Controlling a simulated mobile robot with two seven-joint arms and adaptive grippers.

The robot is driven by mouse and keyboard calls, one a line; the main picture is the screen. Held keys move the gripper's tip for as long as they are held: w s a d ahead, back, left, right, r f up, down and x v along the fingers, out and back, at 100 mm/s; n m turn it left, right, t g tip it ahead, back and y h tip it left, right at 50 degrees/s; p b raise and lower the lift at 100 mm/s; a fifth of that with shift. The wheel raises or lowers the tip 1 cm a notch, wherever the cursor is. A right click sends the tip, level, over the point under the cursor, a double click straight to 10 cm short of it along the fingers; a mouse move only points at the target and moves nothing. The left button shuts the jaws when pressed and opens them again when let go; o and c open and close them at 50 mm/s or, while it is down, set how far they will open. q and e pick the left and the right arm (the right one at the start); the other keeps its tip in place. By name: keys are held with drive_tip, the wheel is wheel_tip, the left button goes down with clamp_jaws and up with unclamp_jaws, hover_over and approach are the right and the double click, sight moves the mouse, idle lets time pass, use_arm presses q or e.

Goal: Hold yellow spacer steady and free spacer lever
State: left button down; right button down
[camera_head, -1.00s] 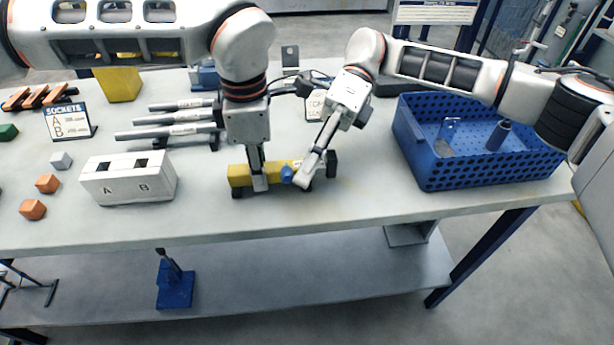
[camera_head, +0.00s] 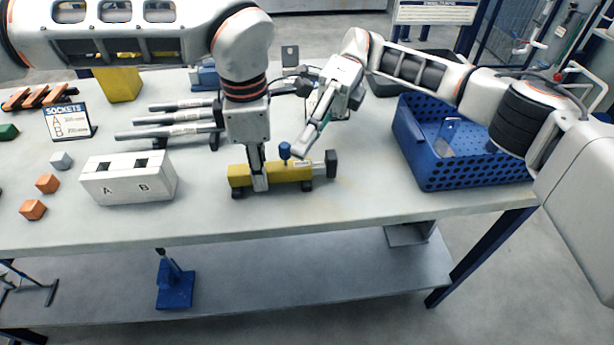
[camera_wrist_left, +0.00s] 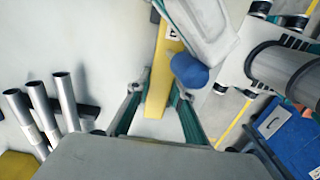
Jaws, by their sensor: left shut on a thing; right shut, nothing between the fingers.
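The yellow spacer (camera_head: 289,174) lies on the bench with a grey rod and a dark end block at its right. My left gripper (camera_head: 259,184) is shut on the spacer's left part, fingers pointing down. The left wrist view shows the yellow body (camera_wrist_left: 160,75) between the fingers (camera_wrist_left: 158,98). The spacer lever's blue knob (camera_head: 285,150) stands above the top of the spacer; it also shows in the left wrist view (camera_wrist_left: 188,69). My right gripper (camera_head: 306,150) is shut and empty, slanting down just right of the knob. Whether it touches the knob is unclear.
A white socket block (camera_head: 128,185) marked A and B stands left of the spacer. A blue perforated crate (camera_head: 440,178) stands to the right. Several grey rods (camera_head: 165,131) lie on supports behind. Bench in front of the spacer is clear.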

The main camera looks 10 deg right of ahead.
idle(0.5)
drive_tip(key=shift+s+f, duration=0.4)
drive_tip(key=shift+s, duration=0.45)
drive_tip(key=shift+s+f, duration=0.35)
drive_tip(key=shift+s, duration=0.45)
drive_tip(key=shift+s+f+n+t+h, duration=0.2)
drive_tip(key=shift+n+t, duration=0.1)
drive_tip(key=shift+t, duration=0.25)
drive_tip(key=shift+s+f+n+t+h, duration=0.2)
drive_tip(key=shift+n+t, duration=0.1)
drive_tip(key=shift+t, duration=0.25)
drive_tip(key=shift+s+f, duration=0.2)
drive_tip(key=shift+f, duration=0.55)
drive_tip(key=w+d+r+m+t+y, duration=0.2)
drive_tip(key=w+d+r, duration=0.4)
drive_tip(key=d, duration=0.2)
drive_tip(key=w+d+r+m+t+y, duration=0.1)
drive_tip(key=w+d+r, duration=0.55)
drive_tip(key=d, duration=0.25)
drive_tip(key=s+d+r+m+t+y, duration=0.1)
drive_tip(key=d+r+m+y, duration=0.3)
drive_tip(key=d+r+y, duration=0.4)
drive_tip(key=shift+s+d+r+y, duration=0.4)
drive_tip(key=shift+s+d+r, duration=0.3)
drive_tip(key=shift+d+r, duration=0.8)
drive_tip(key=c, duration=2.8)
unclamp_jaws()
drive_tip(key=shift+a+r, duration=0.35)
